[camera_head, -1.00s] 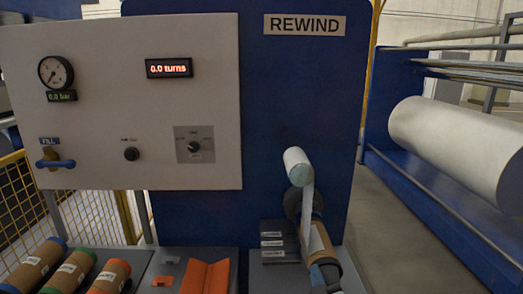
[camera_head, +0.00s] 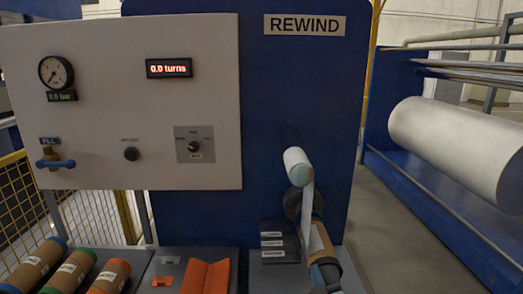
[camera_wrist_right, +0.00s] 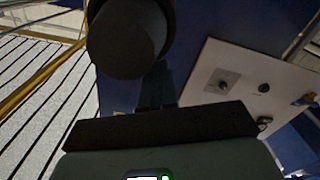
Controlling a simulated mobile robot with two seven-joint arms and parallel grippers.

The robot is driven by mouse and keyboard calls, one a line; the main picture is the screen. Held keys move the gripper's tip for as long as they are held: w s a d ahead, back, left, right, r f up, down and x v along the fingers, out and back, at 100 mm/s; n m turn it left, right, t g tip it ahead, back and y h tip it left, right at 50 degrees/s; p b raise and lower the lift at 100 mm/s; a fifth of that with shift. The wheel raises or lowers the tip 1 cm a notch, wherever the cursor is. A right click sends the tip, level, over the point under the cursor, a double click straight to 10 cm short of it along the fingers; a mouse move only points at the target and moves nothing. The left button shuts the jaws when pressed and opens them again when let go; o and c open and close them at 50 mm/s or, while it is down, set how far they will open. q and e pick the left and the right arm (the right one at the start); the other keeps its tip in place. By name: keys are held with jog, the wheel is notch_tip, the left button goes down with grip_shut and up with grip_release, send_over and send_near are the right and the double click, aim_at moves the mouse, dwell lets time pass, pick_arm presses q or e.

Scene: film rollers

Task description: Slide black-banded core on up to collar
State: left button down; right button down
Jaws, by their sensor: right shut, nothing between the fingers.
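A brown cardboard core (camera_head: 320,240) sits around the rewind shaft, below the white film strip (camera_head: 307,205) hanging from the small roller. A dark round collar (camera_head: 293,203) shows behind it against the blue panel; the film partly hides where they meet, so I cannot tell whether they touch. My right gripper (camera_head: 323,264) is shut and empty at the core's near end, covering any black band there. In the right wrist view its fingers (camera_wrist_right: 157,85) are together beside a dark cylinder end (camera_wrist_right: 125,40). My left gripper is not in view.
Blue-, green- and orange-banded cores (camera_head: 72,272) lie at the lower left, beside an orange cradle (camera_head: 205,276). A control panel (camera_head: 110,110) with gauge and blue-handled valve stands above. A large white roll (camera_head: 455,145) is at the right, across open floor.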

jog(key=shift+w+d+f, duration=0.2)
jog(key=shift+w+d, duration=0.1)
jog(key=shift+r, duration=0.25)
jog(key=shift+s, duration=0.15)
jog(key=s+p, duration=0.1)
jog(key=s, duration=0.6)
jog(key=shift+a+r+p, duration=0.2)
jog(key=shift+a+p, duration=0.1)
jog(key=shift+a, duration=0.15)
